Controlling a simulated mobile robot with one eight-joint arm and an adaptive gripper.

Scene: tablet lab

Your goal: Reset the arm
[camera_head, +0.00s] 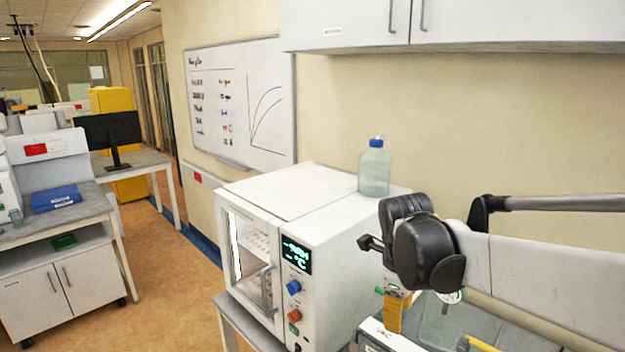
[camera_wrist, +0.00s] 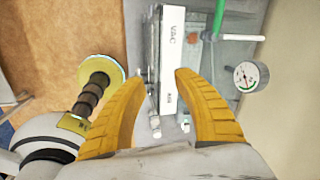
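My arm reaches in from the right in the head view, with black joints and a pale link. My gripper (camera_wrist: 160,82) shows in the wrist view as two ribbed yellow fingers, spread apart with nothing between them. A yellow finger also shows below the arm's joint in the head view (camera_head: 393,316). The gripper hangs above a white device (camera_wrist: 171,60) with "VAC" lettering, which lies beyond the fingertips. I cannot tell the exact height above it.
A white oven (camera_head: 330,245) with a digital display stands left of my arm, a blue-capped bottle (camera_head: 374,170) on top. A pressure gauge (camera_wrist: 247,75) sits right of the fingers. Wall cabinets (camera_head: 450,22) hang above. Open floor (camera_head: 165,275) lies left.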

